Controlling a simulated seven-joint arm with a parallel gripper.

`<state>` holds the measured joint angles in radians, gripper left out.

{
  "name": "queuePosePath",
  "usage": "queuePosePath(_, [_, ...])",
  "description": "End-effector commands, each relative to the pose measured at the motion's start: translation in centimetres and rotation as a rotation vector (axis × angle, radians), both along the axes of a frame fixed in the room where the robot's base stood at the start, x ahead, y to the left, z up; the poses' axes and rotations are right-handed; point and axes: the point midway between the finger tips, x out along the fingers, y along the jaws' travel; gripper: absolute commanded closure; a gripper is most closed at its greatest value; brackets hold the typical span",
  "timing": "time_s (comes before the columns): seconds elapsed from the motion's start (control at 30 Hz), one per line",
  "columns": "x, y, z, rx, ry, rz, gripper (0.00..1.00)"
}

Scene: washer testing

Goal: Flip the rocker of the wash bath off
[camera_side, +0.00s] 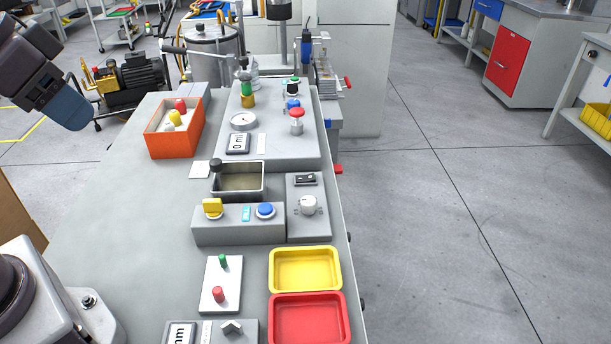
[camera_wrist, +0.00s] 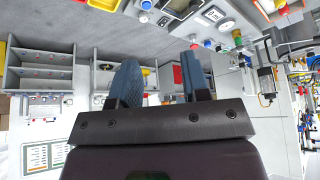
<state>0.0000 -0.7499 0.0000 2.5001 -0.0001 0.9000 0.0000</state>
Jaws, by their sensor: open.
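The wash bath is a grey unit with an open metal basin (camera_side: 238,181) in the middle of the bench in the side view. A narrow grey box joins its right side. A small black rocker (camera_side: 306,180) sits on top of that box, behind a round white knob (camera_side: 309,205). Which way the rocker is tipped is too small to tell. My gripper (camera_side: 68,108) is at the upper left of the side view, raised and well away from the rocker. In the wrist view its two blue fingers (camera_wrist: 160,82) are apart with nothing between them.
A yellow knob (camera_side: 212,207) and a blue button (camera_side: 265,210) are on the bath's front block. A grey unit with a gauge (camera_side: 243,121) and red knob (camera_side: 297,115) stands behind. An orange bin (camera_side: 174,130) is left; yellow (camera_side: 305,270) and red (camera_side: 308,320) trays are in front.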

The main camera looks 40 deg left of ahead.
Motion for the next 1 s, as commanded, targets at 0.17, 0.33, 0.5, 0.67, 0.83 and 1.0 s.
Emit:
queuePosePath(0.17, [0.1,0.2,-0.4,0.0,0.022,0.01,0.94])
queuePosePath(0.33, [1.3,0.5,-2.1,0.005,0.126,0.024,1.0])
queuePosePath(0.5, [4.6,0.6,-3.2,0.009,0.226,0.03,1.0])
queuePosePath(0.67, [8.7,0.7,-4.2,0.013,0.293,-0.007,1.0])
queuePosePath(0.83, [13.4,0.6,-6.1,0.009,0.344,-0.076,1.0])
queuePosePath(1.0, [18.2,0.6,-8.8,-0.004,0.377,-0.168,1.0])
